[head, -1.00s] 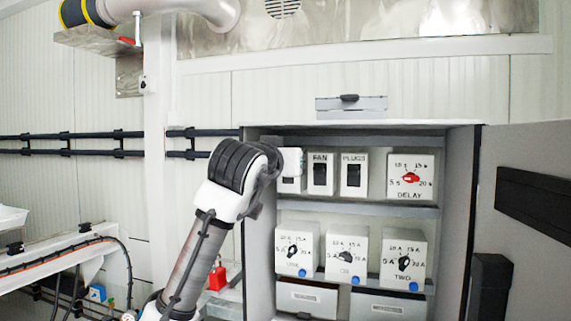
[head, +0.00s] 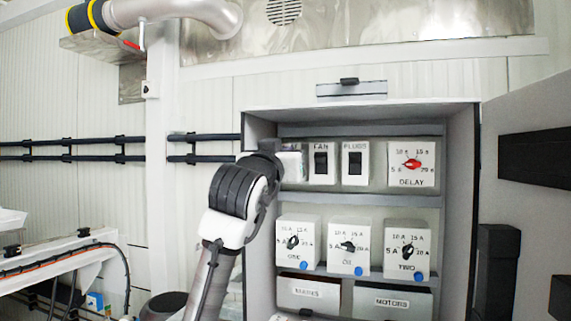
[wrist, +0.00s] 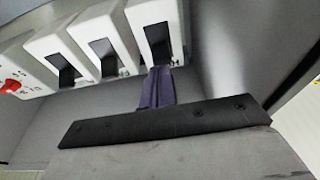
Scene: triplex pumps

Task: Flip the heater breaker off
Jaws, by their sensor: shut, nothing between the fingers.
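The heater breaker appears to be the end box of the row of three white breakers; its black rocker (wrist: 158,42) shows at the right of the row in the wrist view. In the head view my arm covers most of this box, left of the FAN breaker (head: 321,163); its label cannot be read. My gripper (wrist: 163,78) is shut and empty, its purple fingers together at the label-side edge of that rocker. I cannot tell whether they touch it. In the head view the fingertips are hidden behind my wrist.
The PLUGS breaker (head: 355,163) and the DELAY box (head: 411,163) with its red knob share the shelf. Several dial boxes, including TWO (head: 408,249), stand on the shelf below. The cabinet's left wall (head: 259,230) is close to my arm. The open door (head: 525,220) is at the right.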

